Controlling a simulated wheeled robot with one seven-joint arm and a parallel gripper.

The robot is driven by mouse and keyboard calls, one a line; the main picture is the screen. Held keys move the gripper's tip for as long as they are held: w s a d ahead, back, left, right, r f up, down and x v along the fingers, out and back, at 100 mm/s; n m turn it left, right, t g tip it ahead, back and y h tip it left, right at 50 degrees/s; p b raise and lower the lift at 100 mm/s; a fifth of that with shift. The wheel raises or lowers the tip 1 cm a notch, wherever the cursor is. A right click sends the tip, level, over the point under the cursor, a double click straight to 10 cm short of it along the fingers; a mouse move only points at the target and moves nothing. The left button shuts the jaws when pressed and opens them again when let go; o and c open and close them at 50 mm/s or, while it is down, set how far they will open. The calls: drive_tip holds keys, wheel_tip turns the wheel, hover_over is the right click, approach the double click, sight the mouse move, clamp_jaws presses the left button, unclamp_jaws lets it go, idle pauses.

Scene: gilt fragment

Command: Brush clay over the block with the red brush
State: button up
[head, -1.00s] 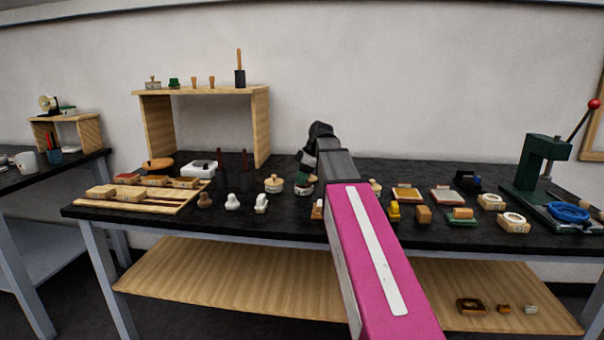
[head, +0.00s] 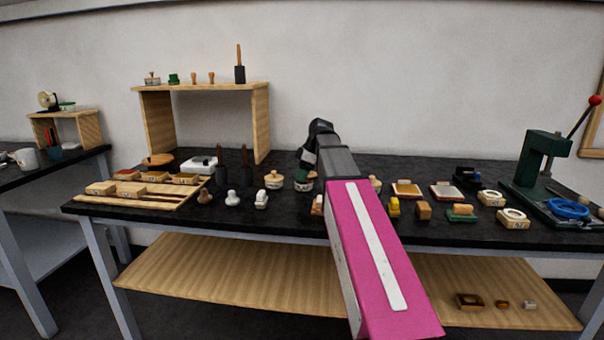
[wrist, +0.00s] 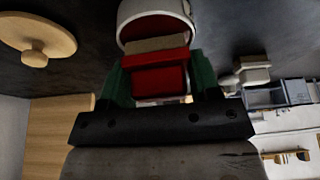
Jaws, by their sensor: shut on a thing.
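My gripper (wrist: 160,88) has green fingers and is shut on the red brush (wrist: 160,78), which shows as a red body with a pale beige strip at its far edge. In the wrist view the strip overlaps the mouth of a white round pot (wrist: 135,12) with red inside; I cannot tell whether it touches. In the head view my gripper (head: 308,160) is partly hidden by my arm, above a small pot (head: 302,185). Several wooden blocks stand about, one of them a plain block (head: 424,211); I cannot tell which is the task's block.
A lidded pot (head: 273,180) stands just left of my gripper. Dark upright tools, a tray of blocks (head: 150,202) and a wooden shelf (head: 158,125) are further left. Small pads and a green press (head: 536,165) are on the right of the black table.

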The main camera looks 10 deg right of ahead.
drive_tip(key=shift+f, duration=0.4)
idle(1.2)
drive_tip(key=shift+r, duration=0.15)
drive_tip(key=shift+r, duration=3.4)
